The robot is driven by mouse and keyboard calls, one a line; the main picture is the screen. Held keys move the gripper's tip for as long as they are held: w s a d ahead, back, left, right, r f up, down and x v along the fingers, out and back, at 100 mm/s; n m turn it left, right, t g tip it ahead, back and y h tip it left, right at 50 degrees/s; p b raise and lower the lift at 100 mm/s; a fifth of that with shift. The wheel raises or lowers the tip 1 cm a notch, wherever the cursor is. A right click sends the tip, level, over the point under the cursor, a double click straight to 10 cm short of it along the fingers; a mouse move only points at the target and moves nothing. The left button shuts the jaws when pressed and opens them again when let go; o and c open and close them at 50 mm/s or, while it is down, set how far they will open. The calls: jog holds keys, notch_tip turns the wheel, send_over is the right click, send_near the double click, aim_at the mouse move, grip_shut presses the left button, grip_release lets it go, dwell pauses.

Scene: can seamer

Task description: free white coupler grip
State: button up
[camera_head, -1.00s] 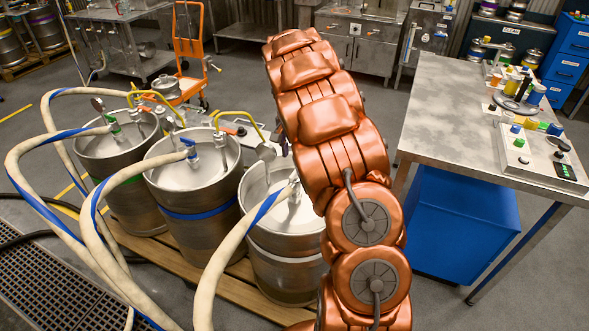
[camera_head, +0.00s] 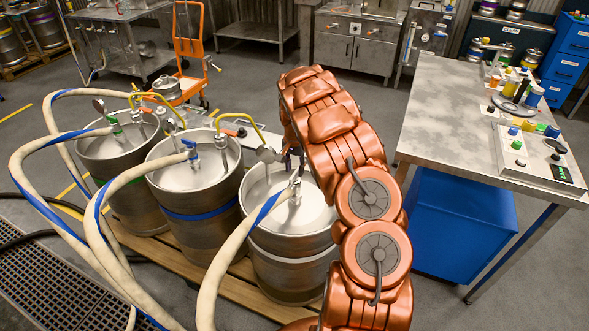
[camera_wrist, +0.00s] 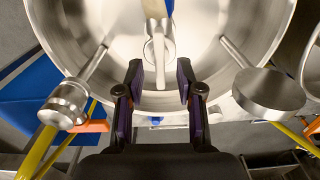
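The right keg (camera_head: 292,268) carries the pale coupler (camera_head: 295,190), with a cream hose with a blue stripe (camera_head: 232,250) running from it. In the wrist view, the coupler (camera_wrist: 158,46) stands on the keg's steel top (camera_wrist: 200,30), just beyond my fingertips, with the hose end above it. My gripper (camera_wrist: 160,82) is open and empty, its two dark fingers with purple pads apart, below the coupler in the picture. In the head view my copper-coloured arm hides most of the gripper and part of this keg.
A middle keg (camera_head: 192,240) with a blue coupler and a left keg (camera_head: 135,205) with a green one stand alongside on a wooden pallet (camera_head: 235,288). In the wrist view, a metal knob (camera_wrist: 65,104) and a round disc (camera_wrist: 268,92) flank my fingers. A steel table (camera_head: 440,110) stands right.

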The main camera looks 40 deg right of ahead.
jog(key=shift+f, duration=0.9)
grip_shut()
